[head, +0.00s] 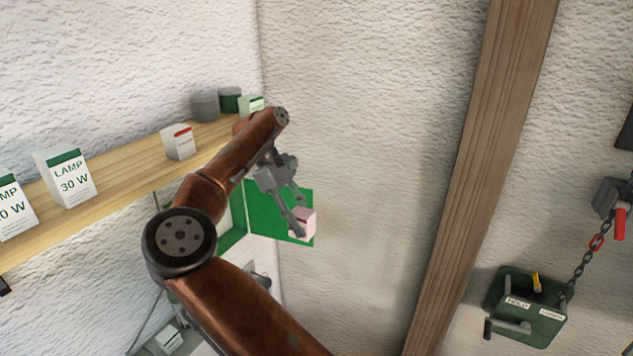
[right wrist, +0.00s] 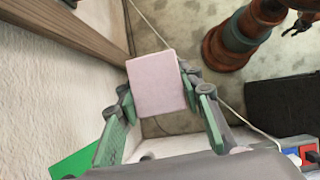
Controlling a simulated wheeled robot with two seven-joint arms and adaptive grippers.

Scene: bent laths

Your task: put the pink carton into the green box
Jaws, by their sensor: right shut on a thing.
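The pink carton (right wrist: 157,84) is held between the two green-padded fingers of my right gripper (right wrist: 158,92). In the head view the carton (head: 304,222) shows at the fingertips of the right gripper (head: 297,210), off the shelf and in front of a green panel. The green box (head: 232,238) shows below the shelf, with a white inside and a green panel (head: 265,212) standing out to its right like an open door. My right arm hides much of it. A green corner (right wrist: 75,163) shows at the lower left in the wrist view. My left gripper is not in view.
A wooden shelf (head: 122,180) on the left wall bears lamp cartons (head: 67,178), a small red-marked carton (head: 179,142), a grey tin (head: 205,107) and a green tin (head: 229,99). A wooden beam (head: 480,180) and a green crank box (head: 527,305) are at right.

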